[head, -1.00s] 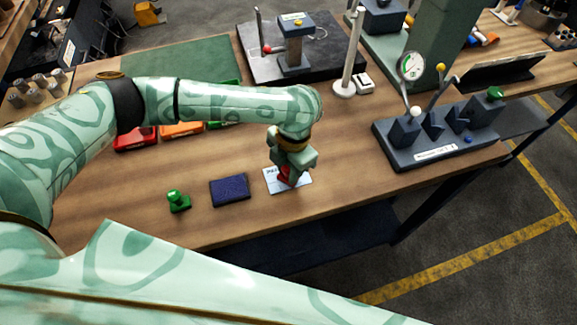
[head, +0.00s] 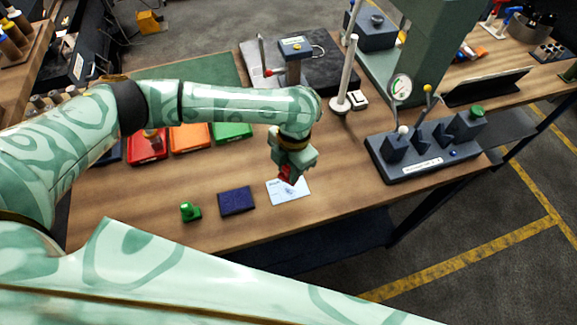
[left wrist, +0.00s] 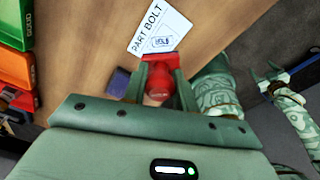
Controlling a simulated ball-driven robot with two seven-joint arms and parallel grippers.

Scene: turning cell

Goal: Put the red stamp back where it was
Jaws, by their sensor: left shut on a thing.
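My left gripper (head: 288,172) is shut on the red stamp (head: 286,176). It holds the stamp over the white card (head: 293,194), apparently a little above it. In the left wrist view the red stamp (left wrist: 159,84) sits between the fingers, its wide base towards the card (left wrist: 150,22). The card reads "PART BOLT" and bears a small printed mark near the stamp. The dark blue ink pad (head: 237,201) lies left of the card. The green stamp (head: 190,212) stands left of the pad. A patterned arm at the right of the left wrist view ends in a small gripper (left wrist: 268,74), its fingers unclear.
Red (head: 147,149), orange (head: 190,138) and green (head: 233,131) trays stand in a row behind the pad, partly behind my left arm. A grey fixture (head: 430,147) with a dial gauge stands at right. Bare wood lies around the card, near the table's front edge.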

